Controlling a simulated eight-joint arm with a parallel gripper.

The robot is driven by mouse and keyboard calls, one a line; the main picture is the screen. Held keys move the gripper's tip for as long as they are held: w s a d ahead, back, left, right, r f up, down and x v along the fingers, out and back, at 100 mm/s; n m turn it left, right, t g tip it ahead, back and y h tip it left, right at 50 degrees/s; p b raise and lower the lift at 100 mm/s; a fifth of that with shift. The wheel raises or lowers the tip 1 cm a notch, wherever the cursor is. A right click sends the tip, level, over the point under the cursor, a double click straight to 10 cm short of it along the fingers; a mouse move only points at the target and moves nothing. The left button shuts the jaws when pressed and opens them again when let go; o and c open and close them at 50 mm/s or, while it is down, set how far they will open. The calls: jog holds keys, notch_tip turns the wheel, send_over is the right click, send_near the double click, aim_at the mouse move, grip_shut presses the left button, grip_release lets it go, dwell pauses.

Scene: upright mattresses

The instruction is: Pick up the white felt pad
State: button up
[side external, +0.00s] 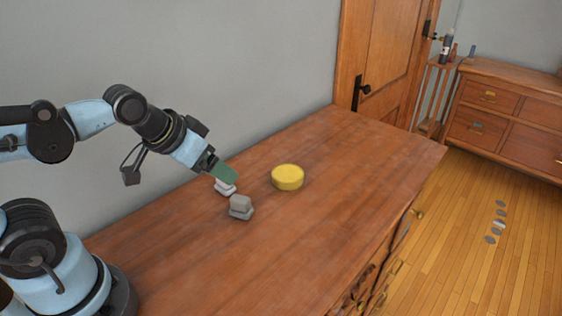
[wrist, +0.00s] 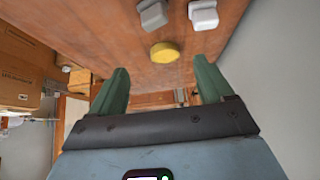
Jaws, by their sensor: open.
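The white felt pad (side external: 225,187) is a small pale block on the wooden dresser top, partly hidden by my gripper in the side view. It also shows at the top of the wrist view (wrist: 203,15), right of a similar grey block. My gripper (side external: 226,174) is above and close to the white pad in the side view; whether it touches cannot be told. In the wrist view its two green fingers (wrist: 163,85) are spread wide apart with nothing held between them.
A grey block (side external: 241,207) stands just in front of the white pad. A round yellow object (side external: 288,177) lies to its right. The wooden dresser top (side external: 340,220) is clear further right, with a wall behind it. A door (side external: 385,60) stands beyond the far end.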

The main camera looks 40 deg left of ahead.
jog(key=w+a+g, duration=0.7)
jog(key=w+a, duration=0.1)
jog(key=shift+a+f, duration=0.2)
jog(key=shift+f, duration=3.1)
jog(key=shift+a+f, duration=0.15)
jog(key=shift+f, duration=3.1)
jog(key=shift+s, duration=0.1)
jog(key=c, duration=1.2)
jog(key=shift+r, duration=0.15)
jog(key=shift+c, duration=0.2)
